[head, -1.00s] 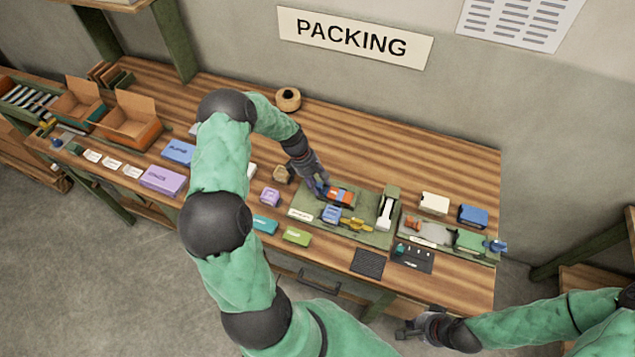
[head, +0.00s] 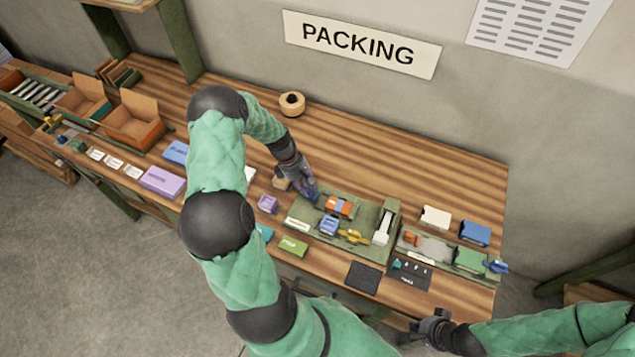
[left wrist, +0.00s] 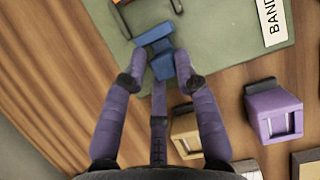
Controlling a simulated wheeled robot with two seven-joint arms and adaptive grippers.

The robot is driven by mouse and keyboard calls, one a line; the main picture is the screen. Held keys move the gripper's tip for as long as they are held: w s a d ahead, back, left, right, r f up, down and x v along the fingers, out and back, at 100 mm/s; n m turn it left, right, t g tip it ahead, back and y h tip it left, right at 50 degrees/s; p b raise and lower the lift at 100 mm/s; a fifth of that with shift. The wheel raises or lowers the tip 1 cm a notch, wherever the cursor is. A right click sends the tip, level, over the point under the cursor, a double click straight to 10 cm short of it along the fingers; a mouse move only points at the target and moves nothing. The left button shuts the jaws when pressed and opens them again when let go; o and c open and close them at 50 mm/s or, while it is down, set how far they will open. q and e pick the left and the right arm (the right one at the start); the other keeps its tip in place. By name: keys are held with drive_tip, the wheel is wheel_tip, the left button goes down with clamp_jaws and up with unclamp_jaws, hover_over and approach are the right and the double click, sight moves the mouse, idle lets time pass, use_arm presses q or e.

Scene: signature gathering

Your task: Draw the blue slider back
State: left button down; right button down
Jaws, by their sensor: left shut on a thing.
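A blue block (head: 328,224) and a yellow part (head: 353,237) sit on the mat (head: 368,213). A purple block (left wrist: 272,112) and a tan block (left wrist: 186,130) stand beside the left gripper.

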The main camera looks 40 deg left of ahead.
use_arm(q)
drive_tip(key=shift+s+d+f, duration=0.25)
drive_tip(key=shift+s, duration=0.2)
use_arm(e)
drive_tip(key=shift+s, duration=0.15)
use_arm(q)
drive_tip(key=c, duration=1.1)
unclamp_jaws()
drive_tip(key=shift+s+a+r, duration=0.1)
drive_tip(key=shift+s+a, duration=0.05)
drive_tip(key=shift+a, duration=0.1)
use_arm(e)
drive_tip(key=shift+s+a, duration=0.1)
drive_tip(key=shift+s, duration=0.05)
use_arm(q)
drive_tip(key=shift+r, duration=0.1)
drive_tip(key=shift+w+a+r, duration=0.15)
drive_tip(key=shift+w+r, duration=0.05)
drive_tip(key=shift+r, duration=0.05)
drive_tip(key=v, duration=1.1)
drive_tip(key=shift+s+a+r, duration=0.1)
drive_tip(key=shift+s, duration=0.2)
